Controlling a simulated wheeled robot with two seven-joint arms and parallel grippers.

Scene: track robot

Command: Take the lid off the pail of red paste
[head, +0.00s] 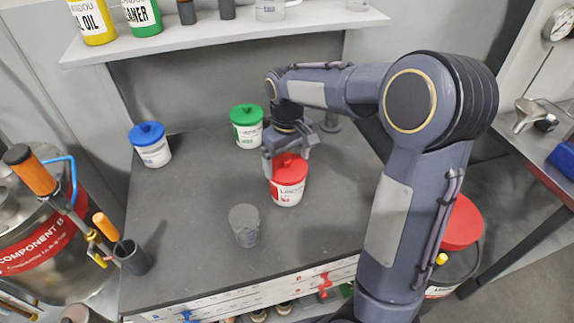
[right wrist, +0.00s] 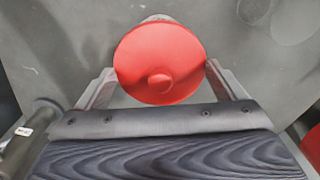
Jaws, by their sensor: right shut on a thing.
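The pail of red paste (head: 287,193) is a white tub with a red lid (head: 290,167), standing on the grey bench top. The lid, with its round knob, shows large in the right wrist view (right wrist: 165,50). My right gripper (head: 288,155) is over the pail from above. Its two fingers (right wrist: 160,80) are at opposite sides of the red lid, shut on it. The lid appears to sit on the pail; a gap between them cannot be made out. My left gripper is not in view.
A green-lidded pail (head: 247,136) stands behind and left of the red one, and a blue-lidded pail (head: 151,153) at the back left. A clear grey beaker (head: 244,227) stands in front. A shelf (head: 225,32) with bottles hangs above. The bench's left part is mostly free.

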